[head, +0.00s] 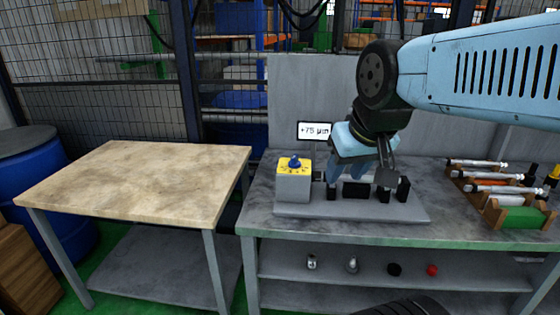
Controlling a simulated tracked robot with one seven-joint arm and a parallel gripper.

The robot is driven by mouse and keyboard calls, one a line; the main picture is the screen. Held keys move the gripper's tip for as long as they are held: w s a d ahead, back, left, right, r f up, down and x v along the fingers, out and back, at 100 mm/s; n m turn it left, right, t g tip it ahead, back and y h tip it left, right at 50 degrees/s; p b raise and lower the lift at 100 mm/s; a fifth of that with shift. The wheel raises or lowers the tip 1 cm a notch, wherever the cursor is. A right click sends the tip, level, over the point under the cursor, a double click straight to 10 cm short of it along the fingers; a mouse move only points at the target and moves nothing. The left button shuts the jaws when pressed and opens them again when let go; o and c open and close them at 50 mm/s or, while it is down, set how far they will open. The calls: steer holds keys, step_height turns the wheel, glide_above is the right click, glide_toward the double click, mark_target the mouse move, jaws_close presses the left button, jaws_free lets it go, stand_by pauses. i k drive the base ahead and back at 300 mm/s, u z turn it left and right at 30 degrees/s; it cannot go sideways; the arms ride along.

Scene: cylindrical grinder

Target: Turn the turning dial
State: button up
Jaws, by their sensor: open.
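The turning dial (294,162) is a small blue knob on the yellow top of a grey box (292,186). The box stands at the left end of a grey base plate (350,208) on the metal bench. A small display (314,131) behind it reads "+75 µm". My gripper (358,180) is open and points down over the middle of the base plate, to the right of the dial and apart from it. It partly hides the fixture's black blocks (403,189). The exact finger positions against these blocks are hard to tell.
A rack (513,215) with several metal cylinders stands on the bench at the right. A wooden-topped table (140,180) is to the left, with its top clear. Small parts lie on the shelf (380,285) below the bench. A grey panel (310,85) rises behind the bench.

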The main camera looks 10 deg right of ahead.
mark_target(294, 163)
steer(key=z, duration=0.2)
steer(key=i, duration=0.85)
steer(key=u, duration=0.1)
